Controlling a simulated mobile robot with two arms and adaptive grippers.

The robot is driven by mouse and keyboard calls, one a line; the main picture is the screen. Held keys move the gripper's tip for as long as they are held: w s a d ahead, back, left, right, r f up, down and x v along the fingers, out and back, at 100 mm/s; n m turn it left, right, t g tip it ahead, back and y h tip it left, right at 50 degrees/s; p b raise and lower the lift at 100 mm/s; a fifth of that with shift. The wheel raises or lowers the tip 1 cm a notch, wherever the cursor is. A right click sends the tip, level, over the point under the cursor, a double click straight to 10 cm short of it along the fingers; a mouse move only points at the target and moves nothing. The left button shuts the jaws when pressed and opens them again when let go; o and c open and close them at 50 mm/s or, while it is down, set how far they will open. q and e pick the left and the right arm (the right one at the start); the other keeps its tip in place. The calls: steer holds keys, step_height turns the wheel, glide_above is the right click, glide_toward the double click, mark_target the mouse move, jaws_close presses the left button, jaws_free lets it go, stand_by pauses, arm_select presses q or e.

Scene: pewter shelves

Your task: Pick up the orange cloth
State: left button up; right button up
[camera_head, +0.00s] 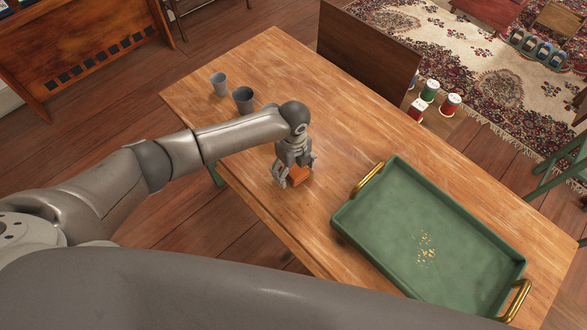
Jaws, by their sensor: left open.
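The orange cloth (299,175) is a small folded orange piece on the wooden table, left of the green tray. My left gripper (292,176) is over it, pointing down, with its fingers apart around or just above the cloth. The fingers hide part of the cloth, and I cannot tell whether they touch it. My right gripper is not in view.
The wooden table (330,135) is mostly clear. A green tray (385,225) with brass handles and small yellowish bits stands on its right part. Two grey cups, one lighter (219,85) and one darker (243,99), stand at the far left, behind my arm.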

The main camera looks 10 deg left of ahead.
mark_target(295, 167)
arm_select(q)
steer(key=c, duration=1.1)
steer(key=shift+o, duration=0.2)
steer(key=shift+r, duration=0.1)
steer(key=shift+r, duration=0.45)
steer(key=shift+w+d+r, duration=0.1)
steer(key=shift+d+r, duration=0.1)
steer(key=shift+r, duration=1.05)
steer(key=w+d+r+b, duration=0.1)
steer(key=d+r+b, duration=0.2)
steer(key=d+r, duration=0.6)
steer(key=d, duration=0.4)
steer(key=shift+w+d+r+b, duration=0.25)
steer(key=shift+w+b, duration=0.15)
